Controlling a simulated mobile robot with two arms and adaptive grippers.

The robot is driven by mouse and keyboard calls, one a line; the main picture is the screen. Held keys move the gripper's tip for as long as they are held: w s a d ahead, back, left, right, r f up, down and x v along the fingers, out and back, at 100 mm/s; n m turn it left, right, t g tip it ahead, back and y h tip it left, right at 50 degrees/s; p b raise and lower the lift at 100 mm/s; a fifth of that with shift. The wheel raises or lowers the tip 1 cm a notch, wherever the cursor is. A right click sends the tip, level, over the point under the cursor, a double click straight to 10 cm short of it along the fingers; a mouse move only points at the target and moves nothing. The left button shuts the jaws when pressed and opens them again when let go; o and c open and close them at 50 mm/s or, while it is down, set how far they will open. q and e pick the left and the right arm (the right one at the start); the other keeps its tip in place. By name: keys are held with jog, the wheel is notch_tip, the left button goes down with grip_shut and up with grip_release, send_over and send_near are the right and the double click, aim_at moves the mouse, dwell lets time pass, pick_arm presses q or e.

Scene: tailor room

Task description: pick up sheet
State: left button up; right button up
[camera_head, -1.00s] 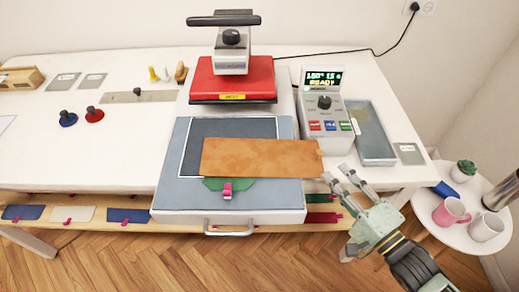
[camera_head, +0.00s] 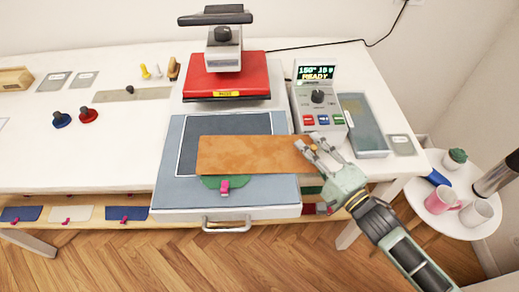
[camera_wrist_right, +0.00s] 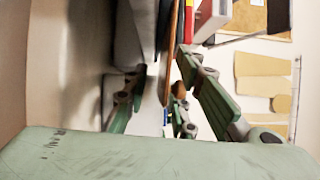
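My left gripper is out of view.
The red upper press (camera_head: 228,78) stands open behind the plate. A control box (camera_head: 318,100) and a grey tray (camera_head: 362,125) are close by my right gripper. A round side table (camera_head: 453,222) with mugs stands at right.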

jog(key=shift+c, duration=0.4)
grip_shut()
jog(key=shift+r, duration=0.1)
